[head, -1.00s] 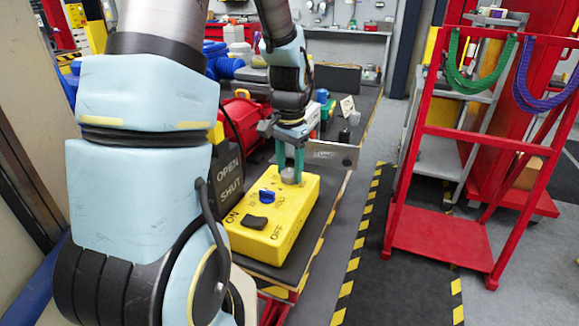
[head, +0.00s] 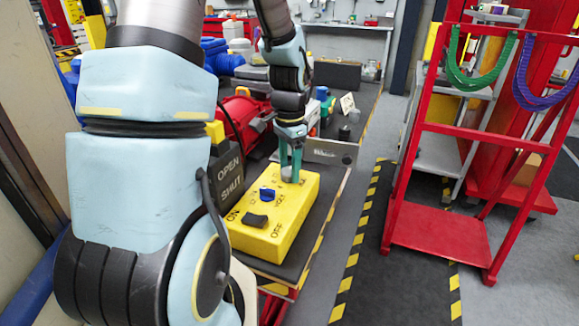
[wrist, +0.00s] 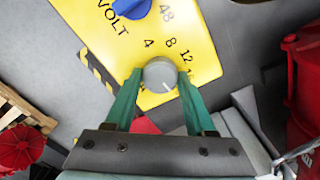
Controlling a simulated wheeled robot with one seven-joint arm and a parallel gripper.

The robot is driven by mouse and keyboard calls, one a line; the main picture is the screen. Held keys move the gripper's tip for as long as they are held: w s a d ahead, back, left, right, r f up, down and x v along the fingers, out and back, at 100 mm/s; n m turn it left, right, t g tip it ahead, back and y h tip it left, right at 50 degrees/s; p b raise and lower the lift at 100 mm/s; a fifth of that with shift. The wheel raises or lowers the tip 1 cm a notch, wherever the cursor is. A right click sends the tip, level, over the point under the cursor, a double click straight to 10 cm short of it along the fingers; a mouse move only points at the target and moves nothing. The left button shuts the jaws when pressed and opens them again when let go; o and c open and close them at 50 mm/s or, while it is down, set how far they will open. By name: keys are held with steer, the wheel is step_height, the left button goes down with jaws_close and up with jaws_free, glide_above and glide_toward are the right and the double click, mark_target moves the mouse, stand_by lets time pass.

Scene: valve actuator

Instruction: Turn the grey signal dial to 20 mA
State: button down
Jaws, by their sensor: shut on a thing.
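The yellow control box (head: 285,222) stands on the dark bench. The grey signal dial (head: 290,175) is at its far end. It also shows in the wrist view (wrist: 160,73), with the numbers 4, 8 and 12 around it. Its white pointer line points down and right in that view, past 12. The marks there are largely hidden by the finger, so I cannot read the value. My gripper (head: 291,165) is over the dial, its green fingers shut on the dial's two sides, as in the wrist view (wrist: 158,82).
A blue volt knob (head: 267,194) and a black ON/OFF switch (head: 255,221) are on the same box. An OPEN/SHUT indicator (head: 230,180) and a red actuator body (head: 243,125) stand close on the left. A red rack (head: 437,225) stands right, across the floor.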

mark_target(290, 170)
steer(key=shift+c, duration=1.2)
jaws_free()
step_height(290, 170, up, 11)
steer(key=b, duration=0.1)
steer(key=shift+b, duration=0.35)
steer(key=shift+f, duration=0.1)
